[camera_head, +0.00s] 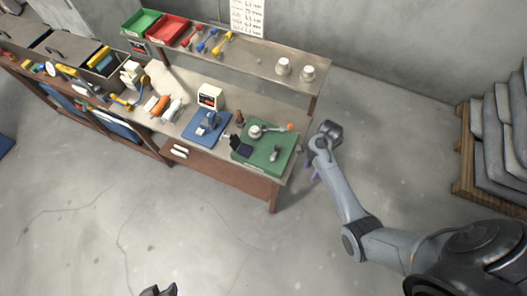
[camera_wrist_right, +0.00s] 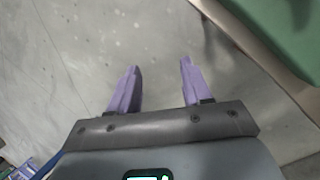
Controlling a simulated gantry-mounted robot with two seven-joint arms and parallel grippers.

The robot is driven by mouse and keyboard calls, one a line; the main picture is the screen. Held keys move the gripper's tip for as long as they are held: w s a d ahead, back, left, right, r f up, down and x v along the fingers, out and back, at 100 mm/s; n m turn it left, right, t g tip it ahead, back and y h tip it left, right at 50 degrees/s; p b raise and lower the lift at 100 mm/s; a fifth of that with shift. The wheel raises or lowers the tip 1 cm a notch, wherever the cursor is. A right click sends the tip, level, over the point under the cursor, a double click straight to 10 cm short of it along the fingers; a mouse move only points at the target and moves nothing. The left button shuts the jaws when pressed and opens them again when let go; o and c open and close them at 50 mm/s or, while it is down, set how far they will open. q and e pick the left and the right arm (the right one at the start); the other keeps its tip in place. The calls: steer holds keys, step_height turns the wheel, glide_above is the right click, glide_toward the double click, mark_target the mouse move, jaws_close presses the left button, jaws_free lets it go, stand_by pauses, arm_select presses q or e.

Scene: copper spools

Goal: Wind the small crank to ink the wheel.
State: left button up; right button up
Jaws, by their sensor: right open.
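A green mat (camera_head: 273,163) lies on the right end of the workbench; its green edge also shows at the upper right of the right wrist view (camera_wrist_right: 292,32). On it stands a small device with a pale round part (camera_head: 255,131) and an arm ending in an orange knob (camera_head: 291,127), which looks like the crank. My right gripper (camera_head: 313,176) is beside the bench's right end, apart from the device. Its purple fingers (camera_wrist_right: 158,75) are open and empty over the floor. A dark part at the bottom edge, likely my left gripper (camera_head: 158,291), is mostly cut off.
A dark pad (camera_head: 244,150) and a small grey cylinder (camera_head: 274,153) are on the green mat. A blue mat (camera_head: 196,133) with another device lies to its left. A raised shelf (camera_head: 262,73) runs behind. Sacks on a pallet (camera_head: 464,160) stand at right. Floor in front is clear.

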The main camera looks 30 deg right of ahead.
steer(key=w+a+r+t, duration=0.1)
steer(key=w+r, duration=0.3)
steer(key=w, duration=0.5)
steer(key=t+b, duration=0.1)
steer(key=t, duration=0.1)
glide_toward(277, 146)
steer(key=f, duration=0.1)
arm_select(q)
steer(key=f+b, duration=0.1)
steer(key=f, duration=0.1)
steer(key=f+b, duration=0.1)
steer(key=shift+a+f, duration=0.35)
arm_select(e)
steer(key=shift+y, duration=0.3)
steer(key=x, duration=0.9)
steer(key=shift+f, duration=0.3)
steer(key=shift+c, duration=0.2)
arm_select(q)
steer(key=shift+d, duration=0.15)
arm_select(e)
jaws_close()
